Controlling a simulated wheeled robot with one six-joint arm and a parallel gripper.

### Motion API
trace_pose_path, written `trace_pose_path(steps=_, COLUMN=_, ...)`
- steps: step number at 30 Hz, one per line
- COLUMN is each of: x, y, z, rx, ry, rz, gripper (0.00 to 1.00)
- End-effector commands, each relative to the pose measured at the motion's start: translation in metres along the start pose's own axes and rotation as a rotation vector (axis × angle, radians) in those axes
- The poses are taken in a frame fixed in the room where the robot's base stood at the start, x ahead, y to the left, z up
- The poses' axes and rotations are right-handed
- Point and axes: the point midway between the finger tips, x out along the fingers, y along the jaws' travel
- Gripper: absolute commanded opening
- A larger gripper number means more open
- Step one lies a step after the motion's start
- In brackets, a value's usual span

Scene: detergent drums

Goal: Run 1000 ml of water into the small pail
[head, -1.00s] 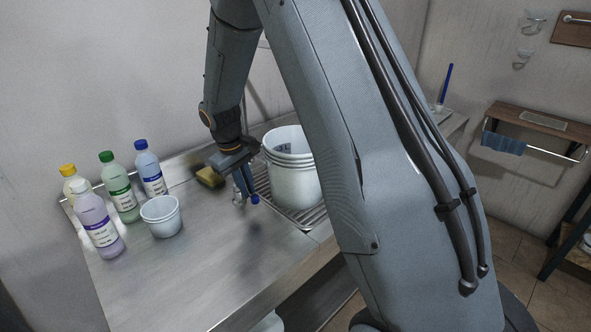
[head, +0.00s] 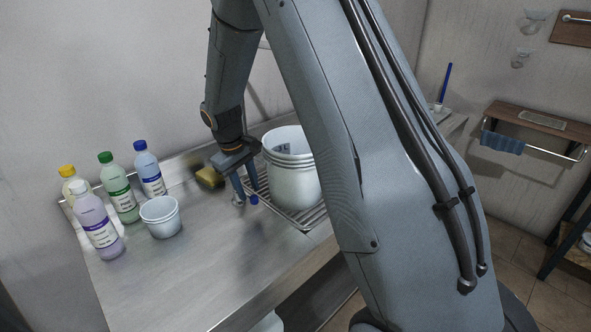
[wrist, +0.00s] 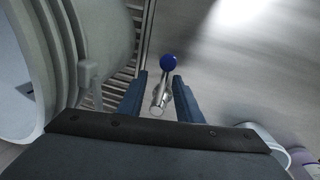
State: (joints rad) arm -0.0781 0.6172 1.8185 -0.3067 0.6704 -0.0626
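The small white pail (head: 161,218) stands on the steel counter, beside the bottles and left of my gripper. Its pale rim seems to show at the lower right of the wrist view. My gripper (head: 246,190) points down over the counter near a small metal tap with a blue ball knob (head: 254,199). In the wrist view, my gripper (wrist: 160,85) is open, its two dark blue fingers apart. The tap's metal body (wrist: 160,97) lies between the fingers in the picture, and the blue knob shows just past the tips. I cannot tell whether they touch it.
Large white nested pails (head: 293,185) stand on a draining rack (head: 306,216), close right of my gripper. A yellow sponge (head: 209,178) is behind it. Several bottles (head: 123,195) stand at the left. The counter front (head: 190,275) is clear.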

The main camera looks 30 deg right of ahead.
Motion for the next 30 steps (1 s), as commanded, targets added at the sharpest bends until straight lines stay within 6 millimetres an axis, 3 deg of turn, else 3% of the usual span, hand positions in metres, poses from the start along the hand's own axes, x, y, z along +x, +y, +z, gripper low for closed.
trace_pose_path(steps=1, x=0.0, y=0.0, z=0.0, rx=0.001, ry=0.0, rz=0.0, gripper=0.32)
trace_pose_path(steps=4, x=0.0, y=0.0, z=0.0, rx=0.001, ry=0.0, rz=0.0, gripper=0.47)
trace_pose_path(steps=16, x=-0.003, y=0.001, z=0.0, rx=0.001, ry=0.0, rz=0.0, gripper=0.47)
trace_pose_path(steps=30, x=-0.028, y=0.002, z=0.0, rx=0.001, ry=0.001, rz=0.0, gripper=0.47)
